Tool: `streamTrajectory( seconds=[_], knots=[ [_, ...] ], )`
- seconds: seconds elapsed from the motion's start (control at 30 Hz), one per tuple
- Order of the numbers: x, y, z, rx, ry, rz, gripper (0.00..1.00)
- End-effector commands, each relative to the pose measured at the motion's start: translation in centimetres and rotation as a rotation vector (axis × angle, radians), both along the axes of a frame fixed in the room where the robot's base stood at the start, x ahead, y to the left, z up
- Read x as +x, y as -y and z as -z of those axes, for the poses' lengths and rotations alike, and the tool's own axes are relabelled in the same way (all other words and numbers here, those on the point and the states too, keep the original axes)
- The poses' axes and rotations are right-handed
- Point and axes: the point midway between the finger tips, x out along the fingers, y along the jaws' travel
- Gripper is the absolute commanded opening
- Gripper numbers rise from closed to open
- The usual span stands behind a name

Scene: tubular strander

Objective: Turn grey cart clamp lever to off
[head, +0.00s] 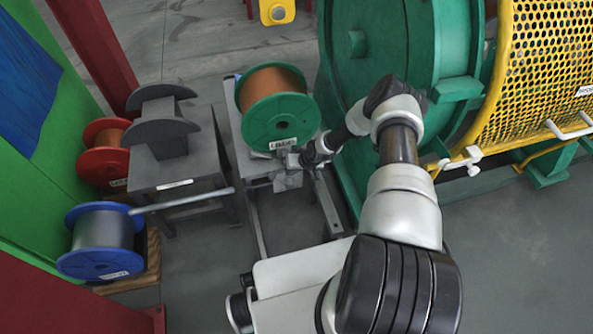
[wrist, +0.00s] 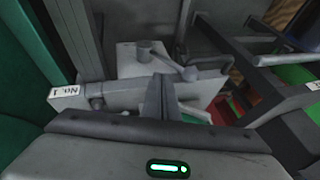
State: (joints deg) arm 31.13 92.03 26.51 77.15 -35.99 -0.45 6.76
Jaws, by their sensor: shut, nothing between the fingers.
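The grey cart (head: 248,205) stands left of the green machine and carries a green spool (head: 275,120) wound with copper-coloured wire. In the wrist view, the clamp lever (wrist: 168,62) is a grey bar running from a round pivot (wrist: 143,47) to a ball knob (wrist: 189,74) at its right end. It sits on a grey block of the cart. My gripper (wrist: 160,82) is shut and empty, its fingertips overlapping the view just below the lever. I cannot tell if they touch it. In the head view my gripper (head: 292,160) is beside the cart's front end, below the spool, and the lever is hard to make out.
The green machine wheel (head: 385,100) and yellow mesh guard (head: 545,60) stand close on the right. A grey stand (head: 172,180) with a saddle is left of the cart. Red (head: 103,165) and blue (head: 98,245) spools stand farther left. A "No. 1" label (wrist: 64,91) marks a grey bar.

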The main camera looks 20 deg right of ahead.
Motion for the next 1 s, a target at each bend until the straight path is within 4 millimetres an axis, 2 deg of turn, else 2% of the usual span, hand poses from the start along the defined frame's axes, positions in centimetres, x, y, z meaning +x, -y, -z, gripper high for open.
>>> streamTrajectory(
  seconds=[0.03, 0.3, 0.77, 1.0],
  knots=[
    [0.3, -0.6, 0.9, 0.0, 0.0, -0.002, 0.0],
    [0.8, -3.0, 2.3, -0.001, -0.001, -0.001, 0.0],
    [0.8, -3.4, 2.4, -0.005, -0.002, -0.001, 0.0],
    [0.4, -4.1, 2.9, -0.085, -0.014, -0.008, 0.0]
  ],
)
